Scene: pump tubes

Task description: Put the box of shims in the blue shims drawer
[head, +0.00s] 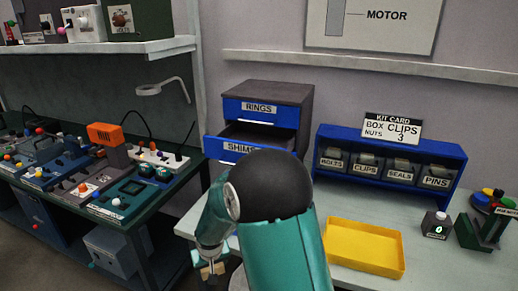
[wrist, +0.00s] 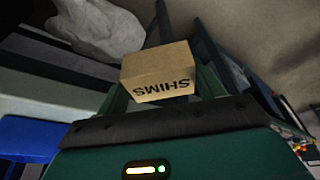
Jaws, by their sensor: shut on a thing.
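The box of shims (wrist: 158,68) is a small tan carton with SHIMS printed on one face, upside down in the wrist view. My gripper (wrist: 165,98) is shut on it, with green fingers at both sides. In the head view my gripper (head: 211,262) hangs low at the left front of the bench, with a bit of tan showing at its tip. The blue shims drawer (head: 242,149) is pulled out of the dark cabinet, above and behind the gripper. Its open top shows a dark inside, and my arm hides its lower right part.
The blue rings drawer (head: 261,111) above is shut. A yellow tray (head: 364,248) and a blue rack (head: 388,163) of labelled bins stand to the right. A dark workbench (head: 112,215) with several devices is at left. A floor gap lies between the benches.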

